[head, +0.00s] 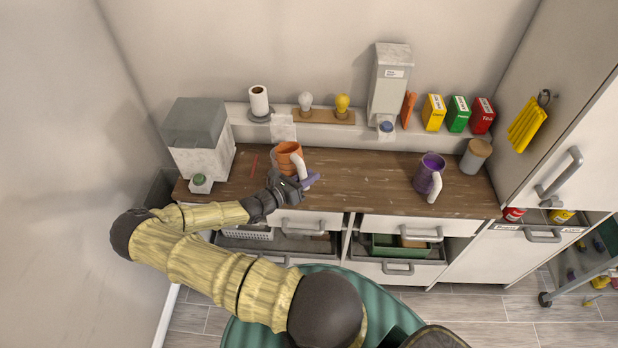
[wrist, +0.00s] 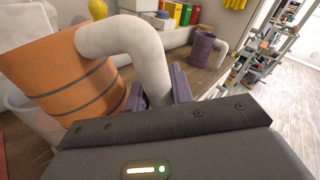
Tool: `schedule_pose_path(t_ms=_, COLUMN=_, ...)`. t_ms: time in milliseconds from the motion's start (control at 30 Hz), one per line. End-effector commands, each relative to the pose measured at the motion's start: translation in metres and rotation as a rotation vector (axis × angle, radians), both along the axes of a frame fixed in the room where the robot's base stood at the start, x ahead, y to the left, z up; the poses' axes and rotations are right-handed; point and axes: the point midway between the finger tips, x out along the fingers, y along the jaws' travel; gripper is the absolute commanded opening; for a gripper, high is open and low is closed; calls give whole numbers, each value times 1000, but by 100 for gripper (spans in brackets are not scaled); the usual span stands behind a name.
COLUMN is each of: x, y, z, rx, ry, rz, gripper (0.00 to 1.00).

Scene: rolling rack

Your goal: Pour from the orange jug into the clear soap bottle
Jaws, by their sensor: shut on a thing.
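The orange jug (head: 288,157) with dark bands and a white handle is at the left part of the wooden counter. It also fills the left of the wrist view (wrist: 60,72). My gripper (head: 300,184) is shut on the jug's white handle (wrist: 135,45), with its purple fingers on either side of it. The jug looks about upright; I cannot tell if its base touches the counter. A pale see-through shape (wrist: 22,118), perhaps the clear soap bottle, shows behind and left of the jug. The jug hides most of it.
A purple jug (head: 429,173) and a grey canister (head: 475,156) stand on the right of the counter (head: 365,180). A grey-lidded box (head: 197,140) and a green-topped item (head: 201,183) are at the left. The counter's middle is clear. The shelf behind holds bulbs and boxes.

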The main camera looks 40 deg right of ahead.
Motion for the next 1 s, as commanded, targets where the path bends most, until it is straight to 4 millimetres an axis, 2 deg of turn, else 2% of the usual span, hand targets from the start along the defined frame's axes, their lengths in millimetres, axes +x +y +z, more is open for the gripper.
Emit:
schedule_pose_path(t_ms=33, x=3, y=0, z=7, rx=-2, ry=-5, rz=5, gripper=0)
schedule_pose_path(t_ms=700, x=2, y=2, z=50, rx=-3, ry=-3, rz=5, gripper=0)
schedule_pose_path(t_ms=1000, x=-1, y=-1, z=51, rx=-3, ry=-2, rz=-5, gripper=0)
